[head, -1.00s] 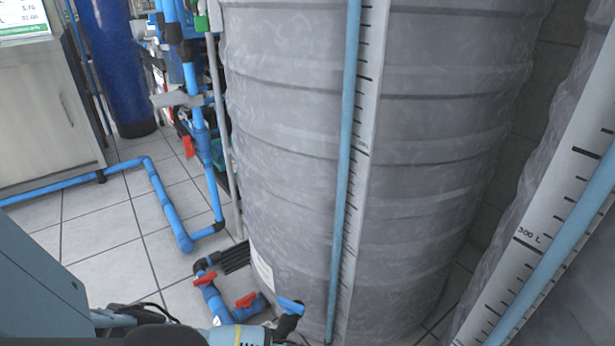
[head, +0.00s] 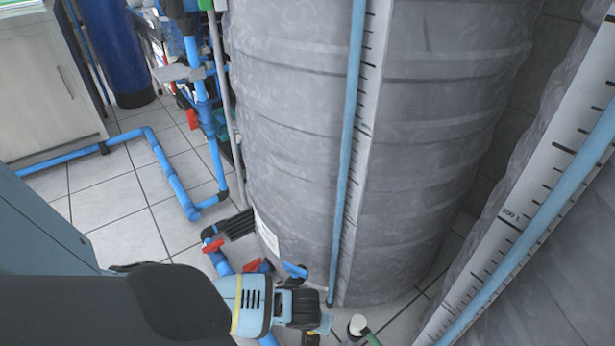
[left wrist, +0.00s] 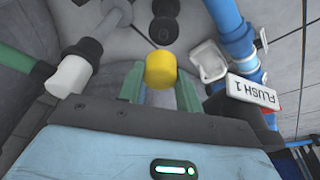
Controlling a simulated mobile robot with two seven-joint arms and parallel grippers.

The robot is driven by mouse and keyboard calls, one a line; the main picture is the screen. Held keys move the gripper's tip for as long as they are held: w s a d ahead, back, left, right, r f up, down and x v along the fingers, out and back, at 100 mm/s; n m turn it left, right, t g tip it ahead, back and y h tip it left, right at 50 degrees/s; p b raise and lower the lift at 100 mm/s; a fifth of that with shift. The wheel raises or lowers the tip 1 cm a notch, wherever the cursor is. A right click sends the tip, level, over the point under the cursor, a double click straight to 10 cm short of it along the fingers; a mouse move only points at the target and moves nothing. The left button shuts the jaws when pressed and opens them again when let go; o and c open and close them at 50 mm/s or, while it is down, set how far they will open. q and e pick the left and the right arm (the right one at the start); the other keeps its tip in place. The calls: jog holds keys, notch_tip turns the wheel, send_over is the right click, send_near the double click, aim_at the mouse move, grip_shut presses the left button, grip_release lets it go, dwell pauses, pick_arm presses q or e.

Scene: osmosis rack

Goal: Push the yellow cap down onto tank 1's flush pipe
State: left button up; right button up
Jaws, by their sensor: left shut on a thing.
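The yellow cap (left wrist: 161,70) is between the fingertips of my left gripper (left wrist: 160,88) in the left wrist view, and the gripper is shut on it. In the head view the gripper is low in the middle, in front of the foot of the large grey tank (head: 290,150), with a small yellow patch (head: 312,333) at its tip. A white tag reading "FLUSH 1" (left wrist: 252,92) hangs by a blue pipe (left wrist: 232,35), right of the cap in the wrist view. I cannot tell whether the cap touches a pipe end; its underside is hidden. My right gripper is not in view.
A white-ended fitting on a green pipe (left wrist: 68,77) is left of the gripper in the wrist view. Blue pipes with red valve handles (head: 213,244) run beside the tank's foot. A second tank with a scale (head: 500,220) stands close at right. Tiled floor (head: 120,215) is open at left.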

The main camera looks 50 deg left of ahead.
pick_arm(q)
jog(key=shift+r+p, duration=0.45)
jog(key=shift+r, duration=0.85)
